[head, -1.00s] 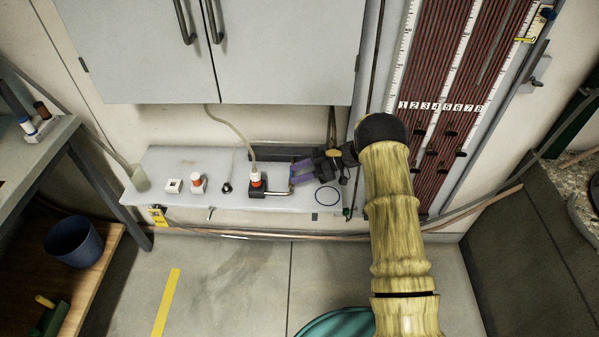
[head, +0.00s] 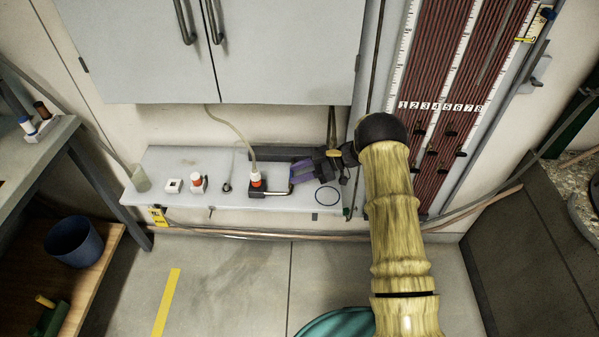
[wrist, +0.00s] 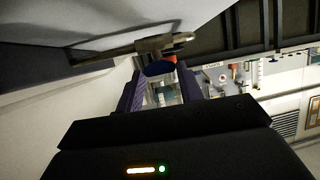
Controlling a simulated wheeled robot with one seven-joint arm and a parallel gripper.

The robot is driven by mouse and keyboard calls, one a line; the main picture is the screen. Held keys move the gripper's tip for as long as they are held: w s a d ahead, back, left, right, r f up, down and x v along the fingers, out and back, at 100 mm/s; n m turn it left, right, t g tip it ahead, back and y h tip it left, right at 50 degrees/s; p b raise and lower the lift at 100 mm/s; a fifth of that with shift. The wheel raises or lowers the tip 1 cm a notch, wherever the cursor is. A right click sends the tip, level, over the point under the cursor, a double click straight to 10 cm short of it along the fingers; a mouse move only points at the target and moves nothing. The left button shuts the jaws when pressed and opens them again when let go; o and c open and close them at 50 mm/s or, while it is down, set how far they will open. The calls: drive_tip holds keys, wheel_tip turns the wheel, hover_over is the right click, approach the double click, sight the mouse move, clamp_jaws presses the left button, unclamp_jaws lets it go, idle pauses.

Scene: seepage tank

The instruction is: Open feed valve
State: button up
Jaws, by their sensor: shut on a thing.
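The feed valve appears to be the dark block with an orange-red and white fitting (head: 256,181) on the grey bench. Its metal lever (head: 277,192) runs right from the block and bends up at its end. My gripper (head: 295,172), with purple fingers, reaches in from the right and is shut on the lever's end. In the wrist view my gripper's fingers (wrist: 160,88) flank a dark blue round end, with an orange-red piece just behind it. The exact contact is partly hidden by the fingers.
A cabinet (head: 270,60) hangs above. A tube manometer board (head: 440,90) stands right. A blue bucket (head: 73,243) sits at left.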

drive_tip(key=o, duration=1)
drive_tip(key=v, duration=1.7)
drive_tip(key=shift+d, duration=0.3)
drive_tip(key=shift+r, duration=0.15)
wheel_tip(320, 180, up, 10)
drive_tip(key=p, duration=1)
